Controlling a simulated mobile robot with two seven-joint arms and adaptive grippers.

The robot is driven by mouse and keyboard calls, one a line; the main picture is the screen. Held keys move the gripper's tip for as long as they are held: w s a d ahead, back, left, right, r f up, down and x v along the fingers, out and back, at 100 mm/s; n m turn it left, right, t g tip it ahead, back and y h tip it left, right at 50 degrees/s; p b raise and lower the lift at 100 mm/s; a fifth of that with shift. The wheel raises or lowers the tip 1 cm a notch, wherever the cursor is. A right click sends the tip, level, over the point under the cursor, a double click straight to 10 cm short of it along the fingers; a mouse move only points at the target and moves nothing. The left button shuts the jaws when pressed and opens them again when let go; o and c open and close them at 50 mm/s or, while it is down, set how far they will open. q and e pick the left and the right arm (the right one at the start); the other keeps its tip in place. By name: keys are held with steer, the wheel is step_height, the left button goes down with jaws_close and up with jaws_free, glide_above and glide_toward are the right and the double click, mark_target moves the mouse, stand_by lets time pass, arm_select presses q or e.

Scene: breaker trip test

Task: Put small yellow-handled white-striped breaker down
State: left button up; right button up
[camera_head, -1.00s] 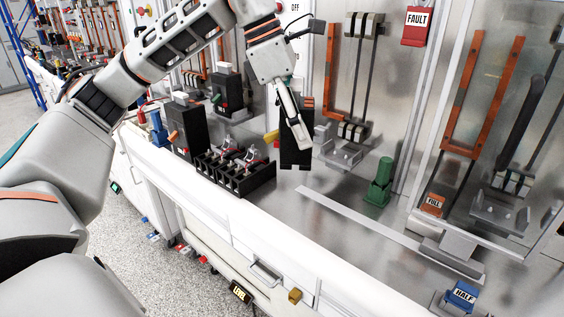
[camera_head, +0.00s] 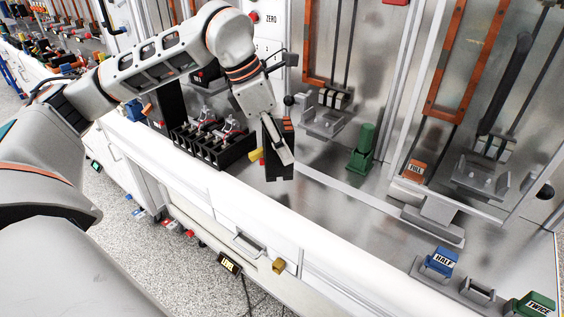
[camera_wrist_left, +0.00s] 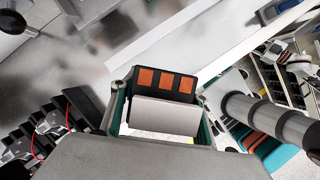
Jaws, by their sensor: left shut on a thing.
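The small breaker (camera_head: 270,150) is a black block with a yellow handle (camera_head: 256,155) on its left side. My left gripper (camera_head: 282,152) is shut on it and holds it upright at the front part of the metal bench. In the left wrist view the breaker (camera_wrist_left: 165,84) shows between the fingers as a black end with orange squares. The gripper (camera_wrist_left: 160,120) covers much of it, and I cannot see its white stripe clearly. I cannot tell whether its bottom touches the bench. My right gripper is out of view.
A black terminal block (camera_head: 212,145) with red leads stands left of the breaker. A green post (camera_head: 362,147) stands to the right, with a flat metal strip (camera_head: 345,188) before it. Orange FULL (camera_head: 414,170) and blue HALF (camera_head: 441,261) tags are further right. Bare bench lies around the strip.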

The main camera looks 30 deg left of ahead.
arm_select(q)
steer(key=shift+f, duration=0.5)
step_height(320, 180, down, 3)
steer(key=shift+f, duration=0.45)
steer(key=shift+f, duration=0.1)
steer(key=shift+f, duration=0.1)
steer(key=o, duration=1.6)
